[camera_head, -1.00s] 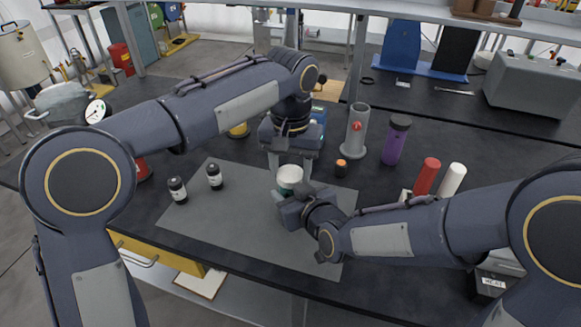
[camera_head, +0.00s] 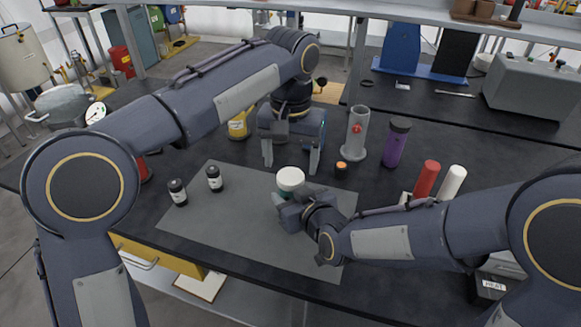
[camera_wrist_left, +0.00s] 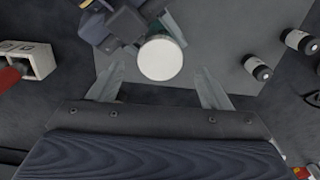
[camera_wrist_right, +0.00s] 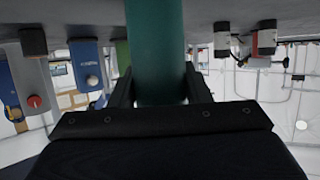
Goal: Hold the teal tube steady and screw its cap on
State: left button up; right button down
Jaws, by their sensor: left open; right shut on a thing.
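The teal tube (camera_wrist_right: 157,50) stands between the fingers of my right gripper (camera_wrist_right: 160,90), which is shut on it. In the head view my right gripper (camera_head: 286,208) is at the mat, beside the tube's lower part. The white cap (camera_head: 291,178) sits on top of the tube; I cannot tell how far it is screwed down. In the left wrist view the cap (camera_wrist_left: 160,58) shows as a white disc. My left gripper (camera_head: 291,160) is open above and behind the cap, apart from it, with its fingers spread wide.
Two dark jars (camera_head: 177,190) stand on the left of the grey mat (camera_head: 240,235). Behind are a small orange-topped jar (camera_head: 341,169), a grey cylinder (camera_head: 357,135) and a purple bottle (camera_head: 396,145). Red (camera_head: 427,178) and white (camera_head: 452,182) tubes stand at right.

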aim_at(291, 176)
pick_arm(q)
jog(key=shift+r, duration=0.5)
jog(key=shift+c, duration=0.4)
jog(key=n, duration=0.2)
jog(key=r+n, duration=0.1)
jog(key=n, duration=0.2)
jog(key=shift+r, duration=0.2)
jog(key=n, duration=0.2)
jog(key=r+n, duration=0.1)
jog(key=shift+n, duration=0.4)
jog(key=n, duration=0.2)
jog(key=r+n, duration=0.1)
jog(key=n, duration=0.1)
jog(key=shift+f, duration=3.95)
